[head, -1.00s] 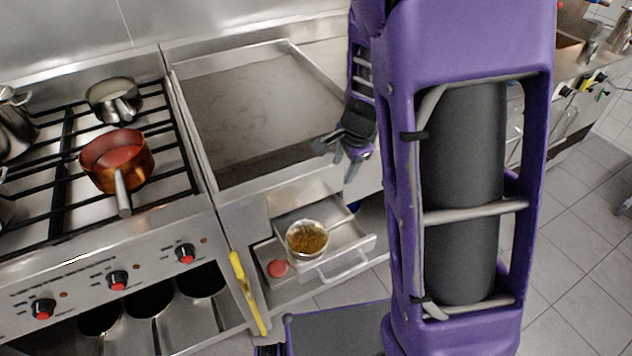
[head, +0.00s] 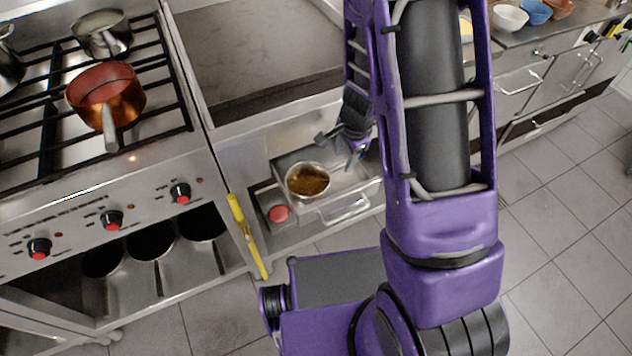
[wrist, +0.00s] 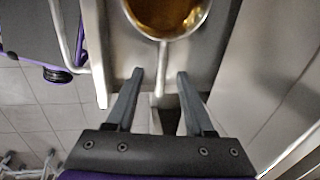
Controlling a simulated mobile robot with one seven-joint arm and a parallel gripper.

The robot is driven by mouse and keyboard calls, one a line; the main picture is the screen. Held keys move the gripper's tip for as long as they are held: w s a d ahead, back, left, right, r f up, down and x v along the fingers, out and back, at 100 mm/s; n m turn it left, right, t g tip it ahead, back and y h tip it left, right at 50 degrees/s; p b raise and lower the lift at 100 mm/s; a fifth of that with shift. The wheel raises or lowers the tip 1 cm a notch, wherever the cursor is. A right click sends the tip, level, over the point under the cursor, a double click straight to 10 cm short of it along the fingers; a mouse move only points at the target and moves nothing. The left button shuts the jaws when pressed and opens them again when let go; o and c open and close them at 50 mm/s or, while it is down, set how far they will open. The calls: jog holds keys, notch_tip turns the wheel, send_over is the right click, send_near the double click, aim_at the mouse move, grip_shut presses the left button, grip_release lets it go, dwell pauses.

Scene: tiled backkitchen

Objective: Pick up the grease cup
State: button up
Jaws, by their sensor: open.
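The grease cup (head: 308,181) is a round metal cup holding brown grease, and it stands in the pulled-out drawer (head: 350,208) below the griddle. In the wrist view the grease cup (wrist: 165,36) is at the top, cut off by the frame. Its thin straight handle points down between my fingers. My gripper (wrist: 160,76) is open, one finger on each side of the handle, apparently without touching it. In the head view my gripper (head: 350,158) is right of the cup, above the drawer; the height gap to the handle is hard to judge.
A red round object (head: 278,213) sits left of the cup. A yellow-handled tool (head: 246,232) hangs at the stove's corner. A copper pot (head: 108,92) stands on the stove. The griddle (head: 255,60) rises behind the drawer.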

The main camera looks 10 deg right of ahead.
aim_at(341, 164)
jog(key=f+b, duration=0.1)
jog(key=f, duration=0.1)
jog(key=w+f, duration=0.1)
jog(key=f, duration=0.2)
jog(key=shift+a+f+b, duration=0.15)
jog(key=shift+a+b, duration=0.05)
jog(key=shift+b, duration=0.2)
grip_shut()
dwell(1.0)
